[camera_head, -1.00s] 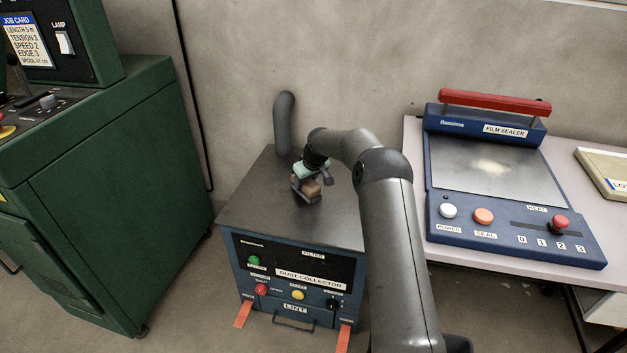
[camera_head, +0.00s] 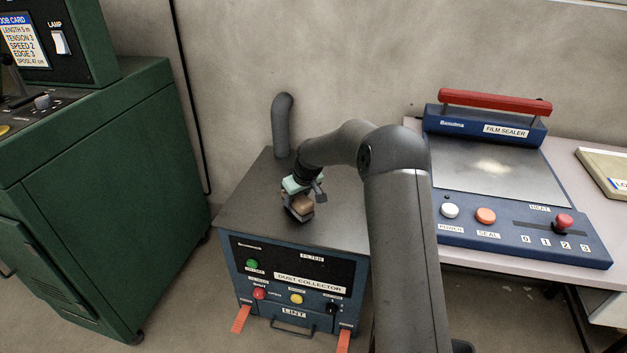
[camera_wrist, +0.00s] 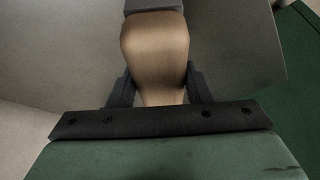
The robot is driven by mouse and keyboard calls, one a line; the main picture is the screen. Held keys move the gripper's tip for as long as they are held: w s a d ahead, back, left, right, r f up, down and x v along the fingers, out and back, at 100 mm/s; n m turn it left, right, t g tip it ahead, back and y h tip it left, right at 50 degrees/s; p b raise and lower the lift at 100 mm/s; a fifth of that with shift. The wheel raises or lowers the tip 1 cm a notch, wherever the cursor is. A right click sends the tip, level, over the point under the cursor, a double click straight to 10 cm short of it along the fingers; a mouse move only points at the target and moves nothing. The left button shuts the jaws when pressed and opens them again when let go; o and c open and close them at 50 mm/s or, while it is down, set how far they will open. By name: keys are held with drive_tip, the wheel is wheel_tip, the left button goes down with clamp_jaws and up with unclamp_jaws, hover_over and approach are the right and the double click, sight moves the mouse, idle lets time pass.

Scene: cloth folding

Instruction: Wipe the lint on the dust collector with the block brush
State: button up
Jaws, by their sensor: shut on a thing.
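The dust collector (camera_head: 245,217) is a blue cabinet with a dark grey top, a pipe at the back and a labelled front panel. My gripper (camera_head: 299,207) is over its top, towards the front edge, shut on the block brush (camera_head: 302,203), which has a brown wooden body. In the wrist view the brush (camera_wrist: 155,50) sits between the dark fingers (camera_wrist: 158,88), with a grey part at its far end. I cannot tell whether the brush touches the top. No lint is discernible on the top; a LINT label marks the lower front.
A green machine (camera_head: 110,200) stands to the left. A film sealer (camera_head: 500,190) with a red handle sits on a pale table (camera_head: 465,258) to the right. The grey pipe (camera_head: 283,125) rises at the back of the dust collector, near the wall. Orange strips (camera_head: 241,319) stick out at its foot.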

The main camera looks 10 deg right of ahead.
drive_tip(key=shift+r+p, duration=1.7)
drive_tip(key=shift+r, duration=1.85)
